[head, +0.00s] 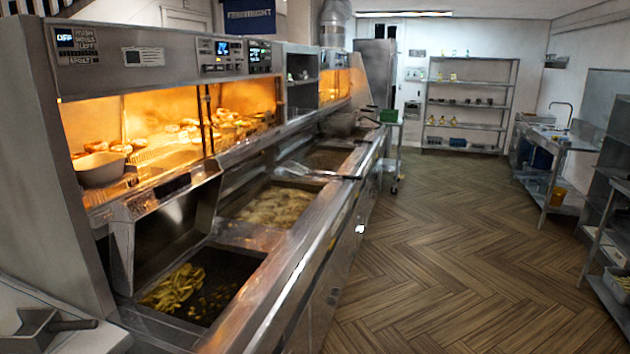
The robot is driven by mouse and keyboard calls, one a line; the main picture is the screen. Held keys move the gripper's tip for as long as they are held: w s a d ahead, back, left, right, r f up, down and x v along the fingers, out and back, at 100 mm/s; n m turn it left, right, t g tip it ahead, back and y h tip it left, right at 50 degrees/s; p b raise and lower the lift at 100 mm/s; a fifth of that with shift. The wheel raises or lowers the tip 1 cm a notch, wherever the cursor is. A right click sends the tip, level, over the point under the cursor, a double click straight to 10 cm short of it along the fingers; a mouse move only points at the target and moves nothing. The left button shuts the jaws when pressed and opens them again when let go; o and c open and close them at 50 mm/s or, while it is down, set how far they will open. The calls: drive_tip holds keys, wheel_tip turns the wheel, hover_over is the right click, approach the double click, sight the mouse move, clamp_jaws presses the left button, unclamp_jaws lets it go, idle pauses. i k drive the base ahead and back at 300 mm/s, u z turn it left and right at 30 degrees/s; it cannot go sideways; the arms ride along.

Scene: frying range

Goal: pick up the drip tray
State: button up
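I cannot clearly pick out a drip tray in the head view. A shallow metal piece with a long handle (300,170) lies across the frying range between two vats; I cannot tell whether it is a tray or a skimmer. A grey metal scoop-like container with a dark handle (38,328) sits on the counter at the lower left. My gripper is not in view.
The frying range (290,265) runs along the left, with chips (175,288) in the near vat and a lit warming cabinet (165,112) above. Wooden floor (440,250) is clear to its right. A sink bench (560,140) and shelves (615,235) stand at the right.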

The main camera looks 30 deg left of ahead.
sight(156, 171)
drive_tip(key=i, duration=2.2)
drive_tip(key=u, duration=3.8)
